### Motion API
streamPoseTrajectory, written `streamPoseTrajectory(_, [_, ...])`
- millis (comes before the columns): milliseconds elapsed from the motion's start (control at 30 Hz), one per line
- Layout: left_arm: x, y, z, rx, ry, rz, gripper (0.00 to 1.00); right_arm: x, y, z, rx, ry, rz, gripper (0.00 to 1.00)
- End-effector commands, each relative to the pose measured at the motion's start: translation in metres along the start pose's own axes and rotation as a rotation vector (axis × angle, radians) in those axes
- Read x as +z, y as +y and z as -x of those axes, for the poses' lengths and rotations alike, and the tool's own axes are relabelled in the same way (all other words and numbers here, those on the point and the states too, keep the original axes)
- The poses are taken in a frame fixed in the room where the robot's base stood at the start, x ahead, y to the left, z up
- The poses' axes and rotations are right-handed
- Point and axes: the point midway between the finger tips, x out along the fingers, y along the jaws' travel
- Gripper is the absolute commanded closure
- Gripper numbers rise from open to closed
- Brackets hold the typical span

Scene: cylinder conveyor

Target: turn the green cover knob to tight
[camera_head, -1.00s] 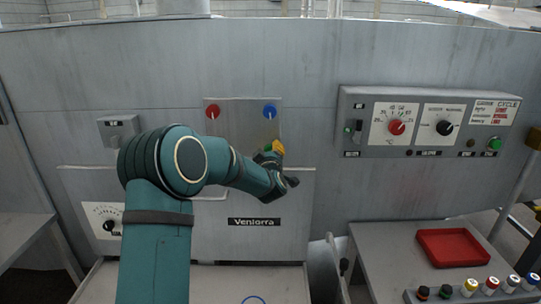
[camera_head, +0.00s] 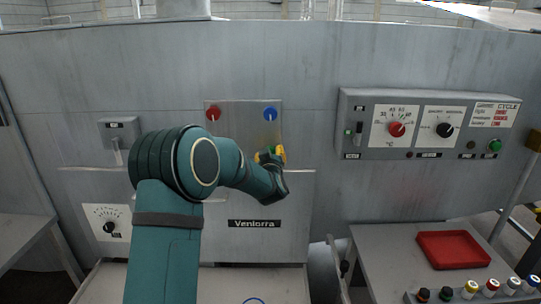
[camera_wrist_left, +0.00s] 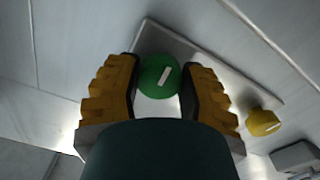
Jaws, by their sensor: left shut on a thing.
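The green cover knob (camera_wrist_left: 158,76) is round with a white mark and sits on a metal cover plate (camera_wrist_left: 205,58) in the left wrist view. My left gripper (camera_wrist_left: 160,84) has its yellow-and-black fingers on either side of the knob, shut on it. The knob's white mark stands slightly tilted in that view. In the head view my left gripper (camera_head: 271,154) is at the lower right of the cover plate (camera_head: 242,129), and my arm and gripper hide the green knob there. My right gripper is in neither view.
A yellow knob (camera_wrist_left: 262,122) is on the same plate, beside the gripper. A red knob (camera_head: 212,113) and a blue knob (camera_head: 270,113) are along its top. A control box (camera_head: 430,123) juts out at the right, above a red tray (camera_head: 453,249).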

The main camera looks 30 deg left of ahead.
Motion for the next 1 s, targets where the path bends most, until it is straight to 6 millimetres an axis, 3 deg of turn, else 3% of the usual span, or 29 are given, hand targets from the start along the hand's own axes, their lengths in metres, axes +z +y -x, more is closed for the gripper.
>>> streamPoseTrajectory(267, [-0.003,0.000,-0.001,0.001,0.007,0.002,0.94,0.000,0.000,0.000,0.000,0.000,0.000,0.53])
streamPoseTrajectory(300, [-0.003,0.000,-0.001,0.001,0.007,0.002,0.42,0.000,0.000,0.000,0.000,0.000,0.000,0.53])
streamPoseTrajectory(367, [-0.003,0.000,-0.001,0.001,0.006,0.002,0.25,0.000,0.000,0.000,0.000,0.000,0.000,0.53])
streamPoseTrajectory(767, [-0.001,0.000,0.004,0.000,0.001,0.002,0.25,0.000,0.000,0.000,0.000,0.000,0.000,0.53])
streamPoseTrajectory(1000, [-0.001,0.001,0.039,0.001,0.000,0.003,0.25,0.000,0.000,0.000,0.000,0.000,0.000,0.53])
